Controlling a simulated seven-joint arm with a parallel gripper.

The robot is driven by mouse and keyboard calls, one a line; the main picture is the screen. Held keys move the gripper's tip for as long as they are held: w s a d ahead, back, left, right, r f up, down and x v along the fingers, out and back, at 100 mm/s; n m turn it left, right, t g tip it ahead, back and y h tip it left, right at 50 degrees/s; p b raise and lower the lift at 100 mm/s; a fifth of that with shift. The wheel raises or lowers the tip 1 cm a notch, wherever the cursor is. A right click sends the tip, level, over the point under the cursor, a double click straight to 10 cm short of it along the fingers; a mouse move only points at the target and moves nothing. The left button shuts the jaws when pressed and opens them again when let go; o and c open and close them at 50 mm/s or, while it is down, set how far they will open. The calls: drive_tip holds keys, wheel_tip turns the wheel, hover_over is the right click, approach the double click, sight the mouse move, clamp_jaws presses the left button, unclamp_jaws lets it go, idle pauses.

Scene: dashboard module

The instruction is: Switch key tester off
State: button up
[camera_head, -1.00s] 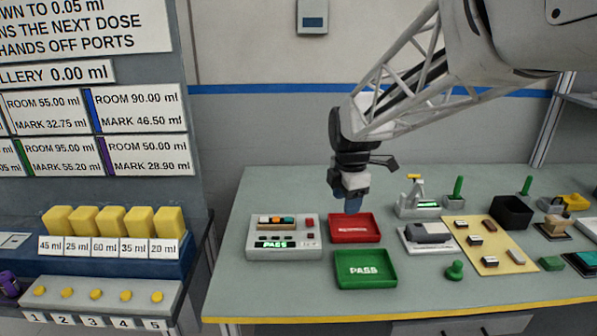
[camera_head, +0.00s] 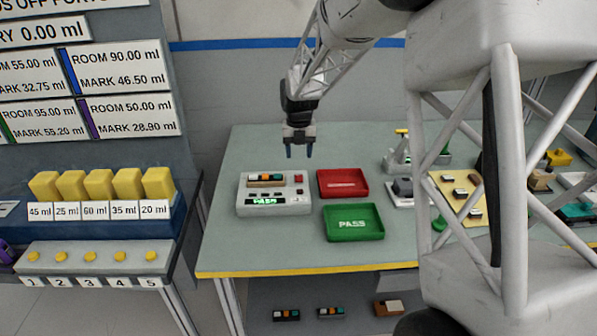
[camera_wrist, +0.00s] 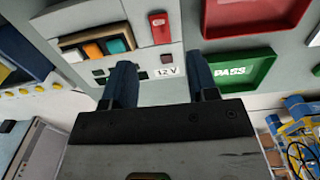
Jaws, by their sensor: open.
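The key tester (camera_head: 246,205) is a light grey box on the bench, with a green lit display (camera_head: 265,201) that appears to read PASS. A module with white, orange and teal keys (camera_head: 265,178) sits in its upper slot. A red square switch (camera_head: 298,178) is at its upper right; it also shows in the wrist view (camera_wrist: 159,27). My gripper (camera_head: 299,153) is open and empty, above the back right part of the tester. In the wrist view its blue fingers (camera_wrist: 160,78) point toward the tester face, on either side of the 12 V label (camera_wrist: 167,72).
A red tray (camera_head: 343,194) and a green PASS tray (camera_head: 353,236) lie right of the tester. Several small fixtures and parts stand farther right, partly hidden by my arm. A yellow-edged bench front (camera_head: 270,271) is nearest. Bench left of the tester is clear.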

sight(299, 176)
drive_tip(key=shift+w, duration=0.1)
idle(0.3)
drive_tip(key=shift+f, duration=3.95)
